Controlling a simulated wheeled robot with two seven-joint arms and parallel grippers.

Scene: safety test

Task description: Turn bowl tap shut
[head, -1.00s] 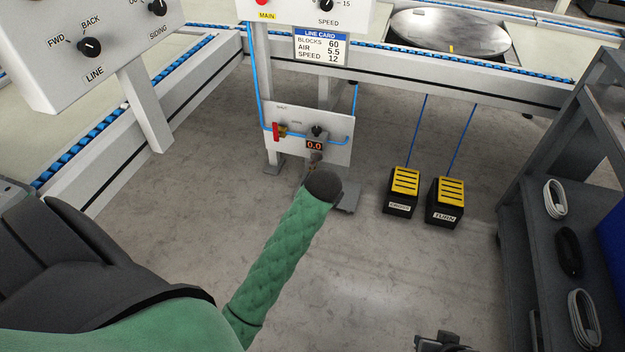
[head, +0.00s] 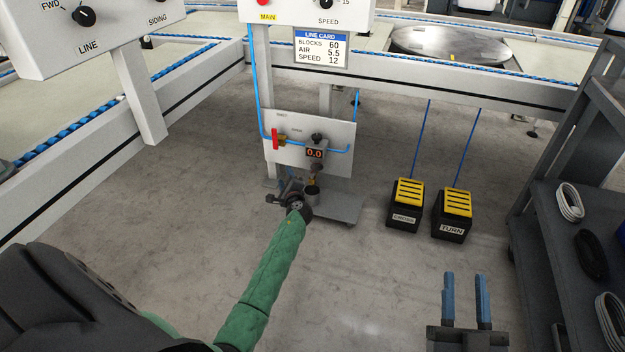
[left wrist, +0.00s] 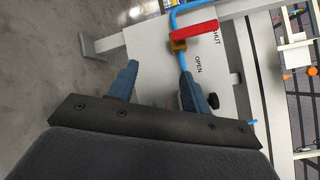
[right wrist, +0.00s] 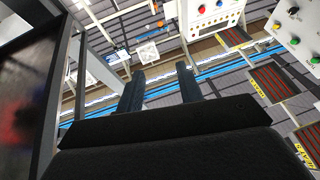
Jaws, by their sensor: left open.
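The white air panel (head: 338,133) carries a red-handled valve (head: 275,139), a black knob and a 0.0 readout (head: 314,153). Below the readout hangs a small dark bowl (head: 316,168) with a brass-coloured tap (head: 311,181) under it, above a grey cup (head: 312,194). The tap's setting is too small to tell. My left gripper (head: 283,190) is open, just left of the tap and cup; contact cannot be told. In the left wrist view its fingers (left wrist: 157,84) are apart before the panel, with the red handle (left wrist: 194,31) across the blue pipe by "SHUT". My right gripper (head: 466,285) is open and empty.
Two black-and-yellow pedals (head: 405,205), the right one marked TURN (head: 452,215), stand on the floor right of the panel. A grey shelf rack (head: 560,240) with cable coils is at right. A conveyor frame (head: 420,75) runs behind. The floor in front is clear.

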